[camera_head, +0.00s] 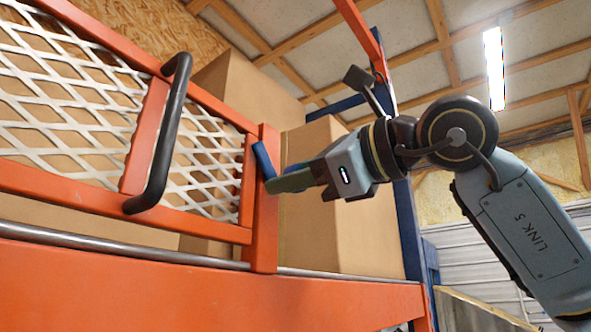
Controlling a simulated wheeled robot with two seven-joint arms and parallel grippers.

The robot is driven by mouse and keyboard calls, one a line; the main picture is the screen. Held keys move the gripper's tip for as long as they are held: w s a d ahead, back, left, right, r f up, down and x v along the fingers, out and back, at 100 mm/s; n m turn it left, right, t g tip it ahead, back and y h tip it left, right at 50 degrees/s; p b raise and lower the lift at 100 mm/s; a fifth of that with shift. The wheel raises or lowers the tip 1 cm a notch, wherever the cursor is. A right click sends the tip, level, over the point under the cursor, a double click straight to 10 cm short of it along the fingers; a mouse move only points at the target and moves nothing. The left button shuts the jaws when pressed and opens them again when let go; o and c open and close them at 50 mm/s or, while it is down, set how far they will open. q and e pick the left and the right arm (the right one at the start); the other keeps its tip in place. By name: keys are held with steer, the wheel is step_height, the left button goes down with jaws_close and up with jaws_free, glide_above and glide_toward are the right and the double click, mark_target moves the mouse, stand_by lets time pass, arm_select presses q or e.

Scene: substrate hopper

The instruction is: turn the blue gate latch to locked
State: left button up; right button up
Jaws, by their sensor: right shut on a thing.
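The blue gate latch (263,160) is a short blue bar at the right edge of the orange mesh gate (246,185), by the orange post (268,225). It stands tilted, its upper end leaning left. My right gripper (279,184) reaches in from the right, with its fingers at the lower end of the latch. It is shut on the latch, and the fingers hide that lower end. My left gripper is not in view.
A black handle (165,140) stands out from the gate on the left. Cardboard boxes (340,235) stand behind the gate and post. An orange beam (190,295) and a metal rail (120,257) run below. Blue uprights (408,230) stand behind my right arm.

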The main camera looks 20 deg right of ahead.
steer(key=n+p, duration=0.1)
steer(key=n, duration=0.4)
steer(key=shift+n, duration=0.3)
steer(key=shift+s+f+n+p, duration=0.1)
steer(key=shift+n+p, duration=0.7)
steer(key=shift+n, duration=1.3)
steer(key=o, duration=0.9)
steer(key=shift+o, duration=0.2)
steer(key=b+v, duration=0.2)
steer(key=v, duration=1.1)
steer(key=shift+s+b, duration=0.15)
steer(key=shift+b, duration=0.2)
